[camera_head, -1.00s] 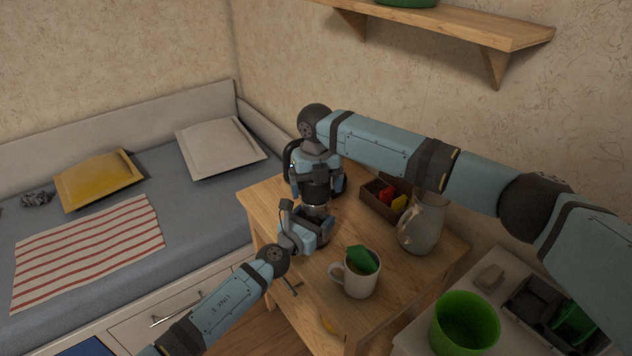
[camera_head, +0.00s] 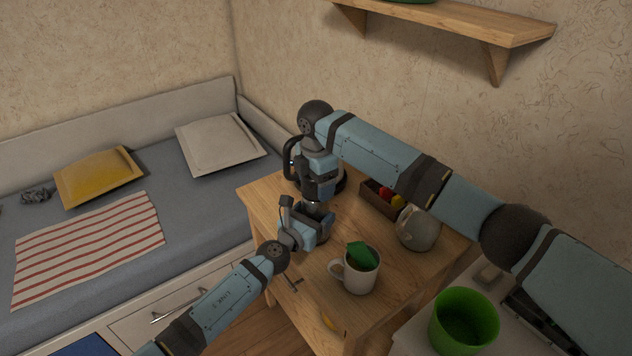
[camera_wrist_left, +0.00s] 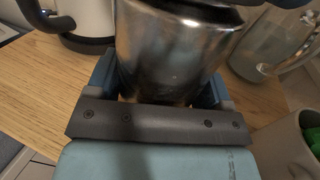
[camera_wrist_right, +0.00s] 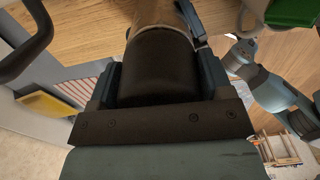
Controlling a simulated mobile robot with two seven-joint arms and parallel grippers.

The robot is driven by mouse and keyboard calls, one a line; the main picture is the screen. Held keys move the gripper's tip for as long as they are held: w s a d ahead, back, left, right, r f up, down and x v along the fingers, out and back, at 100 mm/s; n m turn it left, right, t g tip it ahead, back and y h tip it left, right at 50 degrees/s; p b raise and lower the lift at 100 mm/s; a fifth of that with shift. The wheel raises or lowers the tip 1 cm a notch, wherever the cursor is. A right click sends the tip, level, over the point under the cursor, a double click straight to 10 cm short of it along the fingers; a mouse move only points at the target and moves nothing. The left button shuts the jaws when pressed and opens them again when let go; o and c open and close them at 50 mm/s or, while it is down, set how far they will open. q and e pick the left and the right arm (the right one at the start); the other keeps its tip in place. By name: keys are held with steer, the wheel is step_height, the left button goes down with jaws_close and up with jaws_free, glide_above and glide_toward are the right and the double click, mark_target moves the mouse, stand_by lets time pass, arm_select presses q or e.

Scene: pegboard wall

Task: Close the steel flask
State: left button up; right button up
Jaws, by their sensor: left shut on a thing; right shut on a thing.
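The steel flask (camera_wrist_left: 175,50) stands upright on the wooden table, and my left gripper (camera_head: 308,232) is shut around its body. A small strip of the flask also shows in the head view between my two grippers. The dark flask lid (camera_wrist_right: 158,65) is held in my right gripper (camera_head: 318,185), shut on it from above. In the right wrist view the lid is in line with the flask and appears to meet its top. I cannot tell whether the threads are engaged. My grippers hide most of the flask in the head view.
A kettle with a black handle (camera_head: 290,158) stands close behind. A white mug (camera_head: 362,275) with a green item, a glass jug (camera_head: 418,228) and a wooden box (camera_head: 378,200) share the table (camera_head: 262,205). A green bucket (camera_head: 464,322) stands on a white surface to the right.

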steer(key=m, duration=0.4)
steer(key=shift+m, duration=0.4)
steer(key=m, duration=0.4)
steer(key=shift+m, duration=0.4)
steer(key=m, duration=0.7)
steer(key=shift+a, duration=0.1)
steer(key=m, duration=1.2)
steer(key=shift+m, duration=1.2)
steer(key=o, duration=1.1)
steer(key=shift+c, duration=0.2)
